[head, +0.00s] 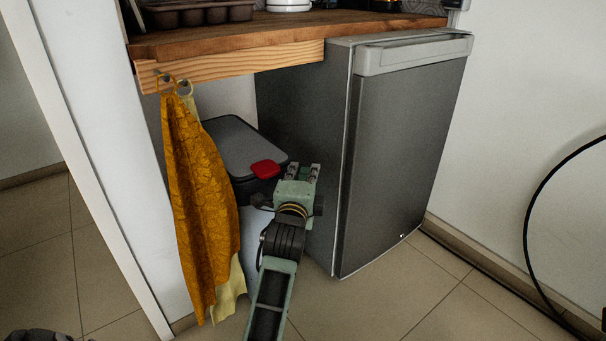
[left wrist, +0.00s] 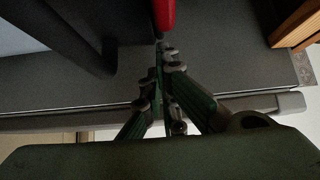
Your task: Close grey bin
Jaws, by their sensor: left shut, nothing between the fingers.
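The grey bin (head: 254,186) stands in the nook under the wooden shelf. Its grey lid (head: 238,143) is down over the body, with a red tab (head: 266,169) at the front right; I cannot tell whether it is fully shut. The red tab also shows in the left wrist view (left wrist: 165,14), just beyond the fingertips. My left gripper (head: 303,171) is shut and empty, to the right of the tab, between the bin and the fridge. I cannot tell whether the fingers touch the tab.
A dark grey fridge (head: 402,150) stands close on the right. Ochre cloths (head: 199,200) hang from hooks on the shelf edge (head: 230,64), partly covering the bin's left side. A black cable loop (head: 527,235) is at far right. Tiled floor is clear in front.

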